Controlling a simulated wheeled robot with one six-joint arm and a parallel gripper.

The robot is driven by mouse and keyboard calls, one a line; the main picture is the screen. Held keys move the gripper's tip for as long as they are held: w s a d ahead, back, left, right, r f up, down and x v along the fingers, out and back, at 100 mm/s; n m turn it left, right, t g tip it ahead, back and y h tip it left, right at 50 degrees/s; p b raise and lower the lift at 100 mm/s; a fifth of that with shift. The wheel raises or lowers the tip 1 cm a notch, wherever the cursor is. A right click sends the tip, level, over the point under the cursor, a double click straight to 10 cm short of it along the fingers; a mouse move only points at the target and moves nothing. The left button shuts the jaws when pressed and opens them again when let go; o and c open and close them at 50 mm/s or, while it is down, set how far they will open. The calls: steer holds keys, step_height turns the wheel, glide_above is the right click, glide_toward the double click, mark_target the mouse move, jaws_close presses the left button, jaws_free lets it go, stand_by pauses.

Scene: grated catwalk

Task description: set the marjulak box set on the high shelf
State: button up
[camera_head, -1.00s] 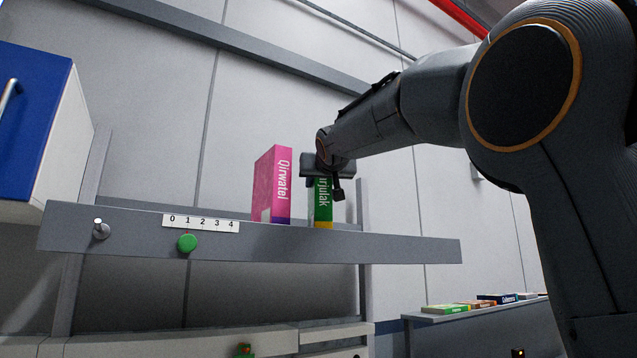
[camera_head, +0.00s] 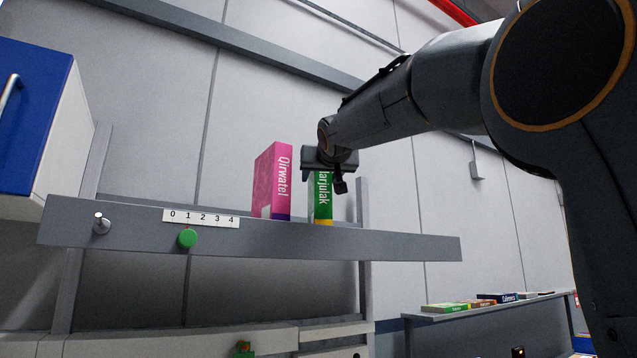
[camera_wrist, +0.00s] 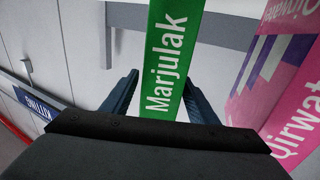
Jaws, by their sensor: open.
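The green Marjulak box set (camera_head: 322,200) stands upright on the high shelf (camera_head: 340,240), a little to the right of the pink Qirwatel box (camera_head: 273,185), with a gap between them. My gripper (camera_head: 331,170) is at the top of the green box in the head view, hiding part of its upper end. In the wrist view my gripper (camera_wrist: 160,98) is open, with one finger on each side of the green box's spine (camera_wrist: 165,70); a gap shows at each finger. The pink box also shows at the right of the wrist view (camera_wrist: 275,90).
A numbered strip (camera_head: 201,218), a green knob (camera_head: 187,238) and a metal peg (camera_head: 101,224) are on the shelf's front edge. A blue-doored cabinet (camera_head: 35,115) is at left. A lower shelf at right holds several flat boxes (camera_head: 480,301). The high shelf's right end is bare.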

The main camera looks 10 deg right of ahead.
steer(key=s+b, duration=0.3)
steer(key=s, duration=0.6)
steer(key=shift+s+a+b, duration=0.35)
steer(key=shift+s+a, duration=0.05)
